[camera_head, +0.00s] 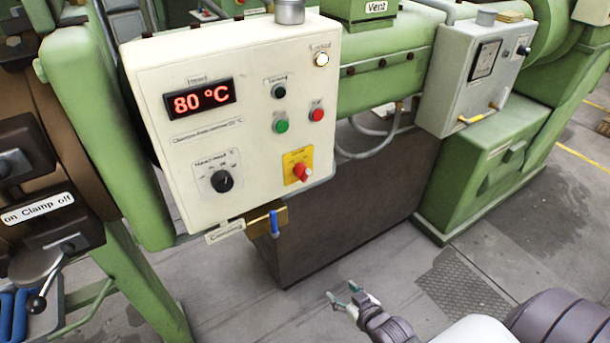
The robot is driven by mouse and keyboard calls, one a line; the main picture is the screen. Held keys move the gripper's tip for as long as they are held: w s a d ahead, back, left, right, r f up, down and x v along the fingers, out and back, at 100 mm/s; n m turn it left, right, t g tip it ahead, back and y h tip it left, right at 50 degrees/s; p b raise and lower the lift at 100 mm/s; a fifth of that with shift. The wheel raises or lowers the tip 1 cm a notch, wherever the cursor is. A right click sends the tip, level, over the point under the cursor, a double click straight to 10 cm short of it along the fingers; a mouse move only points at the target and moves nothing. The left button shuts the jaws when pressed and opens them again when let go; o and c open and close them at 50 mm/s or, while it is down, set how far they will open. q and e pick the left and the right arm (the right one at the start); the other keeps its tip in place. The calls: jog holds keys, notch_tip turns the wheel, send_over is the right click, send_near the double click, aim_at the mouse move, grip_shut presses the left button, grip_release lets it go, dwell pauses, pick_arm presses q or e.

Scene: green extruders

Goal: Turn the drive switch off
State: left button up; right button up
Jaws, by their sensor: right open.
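A cream control box (253,68) faces me. Its yellow plate carries a red rotary switch (301,172) at the lower right. A black knob (221,181) sits lower left, with a green button (281,126), a red button (317,114) and a small black switch (278,91) above. A grey box (442,92) to the right has a gauge and a small dark knob (523,50). The labels are too small to tell which control is the drive switch. My right gripper (342,291) is open and empty, below and apart from the cream box. My left gripper is not in view.
A red display (199,98) reads 80 °C. A blue-handled valve (274,222) juts out under the cream box. A clamp lever (38,300) stands at the left. A dark brown block (345,205) stands behind my gripper. The floor around the gripper is clear.

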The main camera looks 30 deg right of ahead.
jog(key=w+r+t, duration=0.2)
jog(key=r, duration=0.6)
jog(key=w+r+t, duration=0.2)
jog(key=r, duration=0.7)
jog(key=t+y, duration=0.1)
jog(key=t, duration=0.1)
send_near(307, 178)
jog(key=shift+n, duration=0.4)
jog(key=w+p, duration=0.1)
jog(key=w, duration=0.4)
jog(key=w+p, duration=0.2)
jog(key=w, duration=0.4)
jog(key=shift+a+f, duration=0.15)
jog(key=shift+a, duration=0.1)
grip_shut()
